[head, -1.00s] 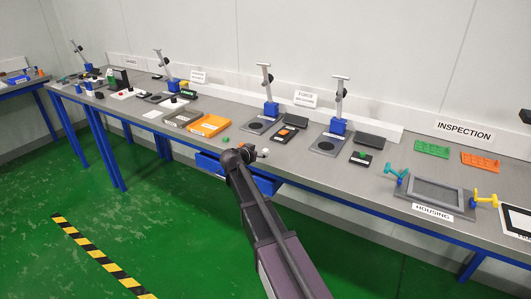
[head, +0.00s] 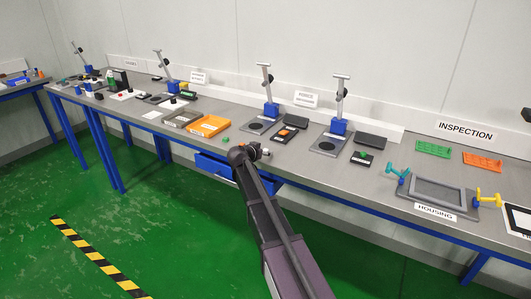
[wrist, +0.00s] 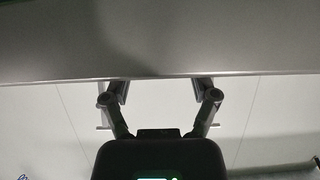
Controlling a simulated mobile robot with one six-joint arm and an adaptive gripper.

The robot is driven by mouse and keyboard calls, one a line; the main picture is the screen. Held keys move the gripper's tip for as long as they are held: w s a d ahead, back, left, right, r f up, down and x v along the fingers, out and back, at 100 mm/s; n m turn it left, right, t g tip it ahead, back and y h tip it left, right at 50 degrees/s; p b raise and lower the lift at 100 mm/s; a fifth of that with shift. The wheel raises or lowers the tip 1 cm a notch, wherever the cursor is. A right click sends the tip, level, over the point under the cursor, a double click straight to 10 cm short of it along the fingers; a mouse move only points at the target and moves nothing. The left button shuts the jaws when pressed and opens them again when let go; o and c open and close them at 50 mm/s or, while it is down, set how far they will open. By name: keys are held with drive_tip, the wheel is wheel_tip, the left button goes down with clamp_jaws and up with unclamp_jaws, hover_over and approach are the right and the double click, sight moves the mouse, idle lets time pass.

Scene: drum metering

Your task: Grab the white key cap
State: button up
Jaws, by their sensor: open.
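I cannot pick out a white key cap with certainty in either view. My gripper (wrist: 160,90) is open in the wrist view, its two fingers wide apart with no object seen between them. In the head view my gripper (head: 263,153) is small and partly hidden by my arm, near the front edge of the long grey bench (head: 318,172), above the blue drawer (head: 214,166). A small green piece (head: 225,139) lies on the bench to its left.
An orange tray (head: 208,126) and a dark tray (head: 182,117) lie left of my gripper. Blue-based stands (head: 271,108) with flat plates stand behind it. The housing frame (head: 437,193) and coloured clamps are at the right.

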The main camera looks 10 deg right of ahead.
drive_tip(key=c, duration=0.8)
drive_tip(key=shift+r, duration=0.15)
wheel_tip(320, 180, up, 3)
drive_tip(key=p, duration=0.3)
drive_tip(key=shift+r+p, duration=0.2)
drive_tip(key=shift+p, duration=0.1)
drive_tip(key=s, duration=0.5)
drive_tip(key=s+r+p, duration=0.1)
drive_tip(key=s, duration=0.4)
drive_tip(key=s+a, duration=0.1)
drive_tip(key=s, duration=0.5)
drive_tip(key=shift+r, duration=0.15)
drive_tip(key=shift+r, duration=0.1)
